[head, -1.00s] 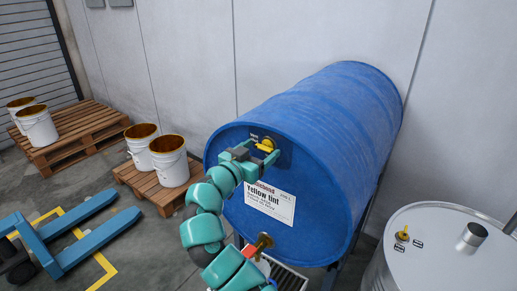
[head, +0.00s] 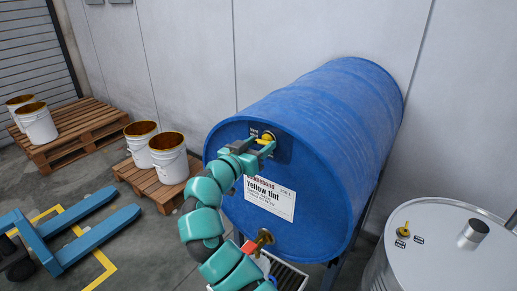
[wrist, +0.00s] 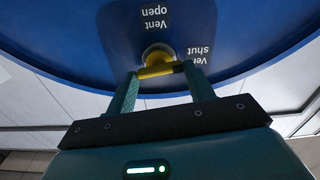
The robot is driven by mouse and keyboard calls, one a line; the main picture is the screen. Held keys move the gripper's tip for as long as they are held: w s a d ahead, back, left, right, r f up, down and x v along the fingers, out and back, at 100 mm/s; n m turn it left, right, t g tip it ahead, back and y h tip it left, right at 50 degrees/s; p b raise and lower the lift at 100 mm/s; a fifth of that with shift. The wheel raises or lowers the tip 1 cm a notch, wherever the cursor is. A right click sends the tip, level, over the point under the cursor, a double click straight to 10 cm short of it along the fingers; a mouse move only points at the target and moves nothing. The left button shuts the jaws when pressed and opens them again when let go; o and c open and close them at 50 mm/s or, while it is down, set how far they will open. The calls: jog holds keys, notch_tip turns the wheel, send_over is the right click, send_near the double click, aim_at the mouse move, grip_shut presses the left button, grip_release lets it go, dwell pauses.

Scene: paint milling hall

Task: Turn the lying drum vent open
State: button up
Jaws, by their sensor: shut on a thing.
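The blue lying drum (head: 330,120) rests on its side with a "Yellow tint" label on its front end. Its yellow vent handle (head: 267,138) is near the top of that end. My gripper (head: 262,147) is at the vent, its fingers shut on the handle. In the wrist view the handle (wrist: 157,71) lies crosswise between the two fingertips, its dark end at the right. The "Vent open" label (wrist: 152,17) and the "Vent shut" label (wrist: 198,54) appear upside down there. The fingers partly hide the handle in the head view.
A brass tap (head: 264,238) with a red part sits low on the drum end, close to my arm. A pale upright drum (head: 450,250) stands at the right. White pails (head: 169,160) on pallets and a blue pallet truck (head: 90,240) are at the left.

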jog(key=n, duration=0.3)
jog(key=n+p, duration=0.2)
jog(key=n, duration=0.3)
jog(key=shift+a+r, duration=0.1)
jog(key=n+p, duration=0.3)
jog(key=n, duration=0.2)
jog(key=shift+w, duration=0.1)
jog(key=shift+f+n+p, duration=0.25)
jog(key=shift+n+p, duration=0.9)
jog(key=shift+n, duration=0.45)
jog(key=o, duration=1)
jog(key=shift+a+f, duration=0.1)
